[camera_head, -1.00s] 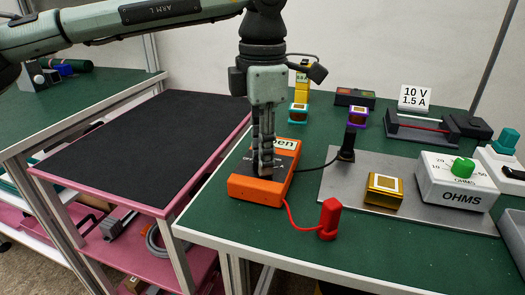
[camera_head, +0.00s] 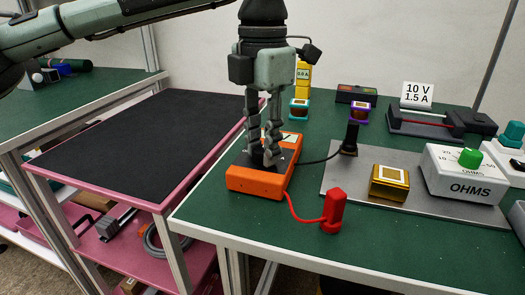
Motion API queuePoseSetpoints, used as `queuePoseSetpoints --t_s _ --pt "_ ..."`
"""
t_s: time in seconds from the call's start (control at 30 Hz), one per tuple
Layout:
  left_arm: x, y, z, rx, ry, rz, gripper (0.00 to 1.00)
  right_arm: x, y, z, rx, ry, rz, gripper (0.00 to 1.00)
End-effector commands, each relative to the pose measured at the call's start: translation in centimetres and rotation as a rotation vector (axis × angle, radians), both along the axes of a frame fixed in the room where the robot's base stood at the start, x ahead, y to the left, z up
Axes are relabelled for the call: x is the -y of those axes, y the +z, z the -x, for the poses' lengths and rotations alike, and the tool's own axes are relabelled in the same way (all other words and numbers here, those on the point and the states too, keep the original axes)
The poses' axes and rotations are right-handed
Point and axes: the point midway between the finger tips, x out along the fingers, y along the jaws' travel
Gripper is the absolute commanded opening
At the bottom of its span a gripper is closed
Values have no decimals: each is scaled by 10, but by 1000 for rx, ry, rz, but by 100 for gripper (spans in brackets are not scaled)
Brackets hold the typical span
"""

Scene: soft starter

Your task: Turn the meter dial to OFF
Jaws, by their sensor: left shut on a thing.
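The orange meter (camera_head: 258,181) lies face up at the left front of the green workbench. Its dial is hidden behind my fingers, so I cannot read its setting. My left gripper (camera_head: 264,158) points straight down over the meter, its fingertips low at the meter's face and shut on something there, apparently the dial. Part of the meter's pale display shows behind the fingers. A red probe (camera_head: 333,210) stands at the right of the meter on a red lead, and a black probe (camera_head: 350,138) stands behind on a black lead. My right gripper is not in view.
A grey plate (camera_head: 427,204) holds a gold block (camera_head: 389,183) and the white OHMS box (camera_head: 463,175) with a green knob. A 10 V 1.5 A sign (camera_head: 417,95) stands behind. A pink cart (camera_head: 125,142) with a black top is at the left.

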Motion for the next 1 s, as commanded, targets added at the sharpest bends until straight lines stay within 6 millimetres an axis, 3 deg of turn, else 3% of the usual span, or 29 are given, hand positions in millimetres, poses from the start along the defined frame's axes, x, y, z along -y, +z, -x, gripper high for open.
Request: queuePoseSetpoints --t_s 0.73,1.0 --pt "0 -1 0 1 697 1 0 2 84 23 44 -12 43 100" --pt "0 0 0 0 882 2 0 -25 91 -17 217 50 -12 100"
